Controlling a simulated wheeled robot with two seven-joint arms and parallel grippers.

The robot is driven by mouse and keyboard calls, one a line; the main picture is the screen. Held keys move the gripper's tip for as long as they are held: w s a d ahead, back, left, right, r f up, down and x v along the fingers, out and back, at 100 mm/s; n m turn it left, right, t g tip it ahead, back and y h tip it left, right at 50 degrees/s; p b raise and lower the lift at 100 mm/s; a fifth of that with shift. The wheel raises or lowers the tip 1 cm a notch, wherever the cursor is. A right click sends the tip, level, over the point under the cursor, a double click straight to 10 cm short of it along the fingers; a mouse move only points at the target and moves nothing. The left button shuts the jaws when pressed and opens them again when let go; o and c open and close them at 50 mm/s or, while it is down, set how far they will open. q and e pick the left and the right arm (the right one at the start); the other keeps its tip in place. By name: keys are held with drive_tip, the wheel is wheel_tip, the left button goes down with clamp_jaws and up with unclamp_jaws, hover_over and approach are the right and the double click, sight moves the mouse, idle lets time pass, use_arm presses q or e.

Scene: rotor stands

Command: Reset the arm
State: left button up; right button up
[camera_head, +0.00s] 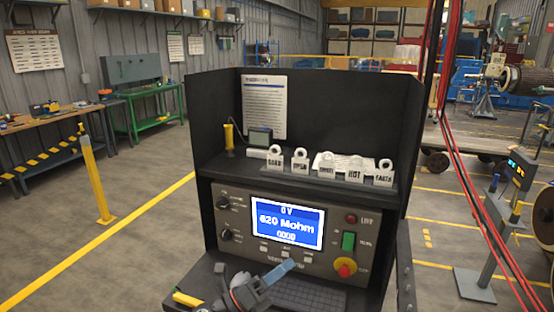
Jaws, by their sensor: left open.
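My left gripper (270,282) is at the bottom centre, low in front of the test console (212,250). It is open, and a blue piece at its front reaches toward the lower edge of the control panel. I cannot tell whether that piece is a finger or a separate thing. The panel has a lit blue screen (287,223) reading 0 V and 620 Mohm, a green switch (348,241) and a red knob on yellow (345,268). My right gripper is not in view.
A row of white labelled tags (327,166) stands on the console shelf, beside a small meter (260,138). A yellow item (187,298) lies on the lower ledge, left of my gripper. Red cables (463,170) hang at the right. Open floor lies to the left.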

use_arm(q)
drive_tip(key=w+a+f+n+t+y, duration=0.1)
drive_tip(key=a+f+n+t+y, duration=0.2)
drive_tip(key=a+n+t+y, duration=0.5)
drive_tip(key=w+a+f+n+t+y, duration=0.1)
drive_tip(key=a+f+n+t+y, duration=0.15)
drive_tip(key=n+y, duration=0.65)
drive_tip(key=s+a+f+n+g+y, duration=0.3)
drive_tip(key=a+f+n+g, duration=0.2)
drive_tip(key=a+f+n, duration=0.45)
drive_tip(key=s+a+f+n+g, duration=0.1)
drive_tip(key=s+f+n+g, duration=0.45)
drive_tip(key=s+f, duration=0.5)
drive_tip(key=s+a+f+n+g, duration=0.2)
drive_tip(key=s+f+n+g, duration=0.4)
drive_tip(key=s, duration=0.8)
drive_tip(key=s+d+f+g, duration=0.1)
drive_tip(key=s+d+f, duration=0.1)
drive_tip(key=f, duration=1.8)
drive_tip(key=s+d+f+m+g, duration=0.1)
drive_tip(key=s+d+f+g, duration=0.1)
drive_tip(key=f, duration=1.8)
drive_tip(key=shift+s+f, duration=0.35)
drive_tip(key=shift+s, duration=0.1)
drive_tip(key=shift+w, duration=0.1)
drive_tip(key=shift+c, duration=0.3)
